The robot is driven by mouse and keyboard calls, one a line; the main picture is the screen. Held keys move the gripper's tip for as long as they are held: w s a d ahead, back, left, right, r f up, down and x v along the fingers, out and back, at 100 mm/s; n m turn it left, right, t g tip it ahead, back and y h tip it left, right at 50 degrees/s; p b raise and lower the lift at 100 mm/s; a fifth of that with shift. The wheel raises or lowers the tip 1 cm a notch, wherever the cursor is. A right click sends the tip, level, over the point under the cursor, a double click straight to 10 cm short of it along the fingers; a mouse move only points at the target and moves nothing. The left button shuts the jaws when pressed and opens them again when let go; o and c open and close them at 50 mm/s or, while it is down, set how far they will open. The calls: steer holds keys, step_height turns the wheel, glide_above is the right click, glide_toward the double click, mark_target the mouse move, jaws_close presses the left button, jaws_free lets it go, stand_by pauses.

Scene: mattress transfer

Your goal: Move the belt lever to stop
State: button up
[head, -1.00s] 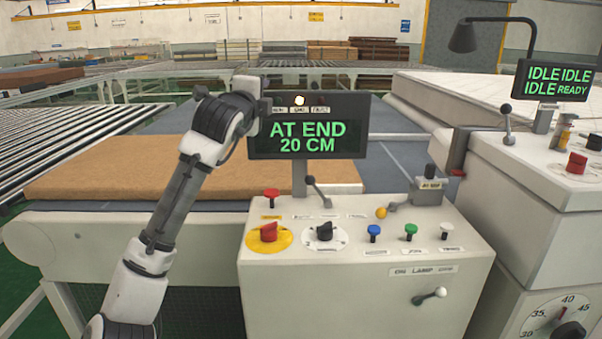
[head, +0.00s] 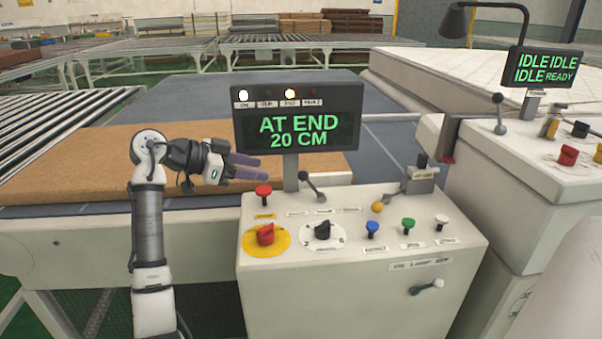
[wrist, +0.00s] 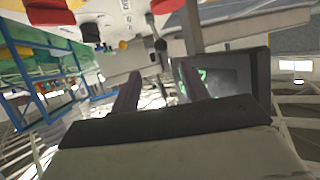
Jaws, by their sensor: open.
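The console (head: 345,275) has several levers, and I cannot read which label marks the belt lever. A black-knobbed lever (head: 313,187) stands beside the display post, tilted up and left. My gripper (head: 256,168) is open and empty, left of the display post, above the red button (head: 263,191). The wrist view shows its two fingers (wrist: 162,92) apart, with a black-knobbed lever (wrist: 160,45) beyond them.
The display (head: 300,125) reads "AT END 20 CM", with two lamps lit above it. A brown mattress slab (head: 90,165) lies on the conveyor behind my arm. A second console (head: 480,165) reading IDLE and READY stands right. Red, black, blue, green and white controls crowd the panel.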

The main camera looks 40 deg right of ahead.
mark_target(303, 174)
steer(key=p+x, duration=0.2)
steer(key=x, duration=1.1)
steer(key=shift+f, duration=0.1)
jaws_close()
steer(key=shift+p, duration=0.3)
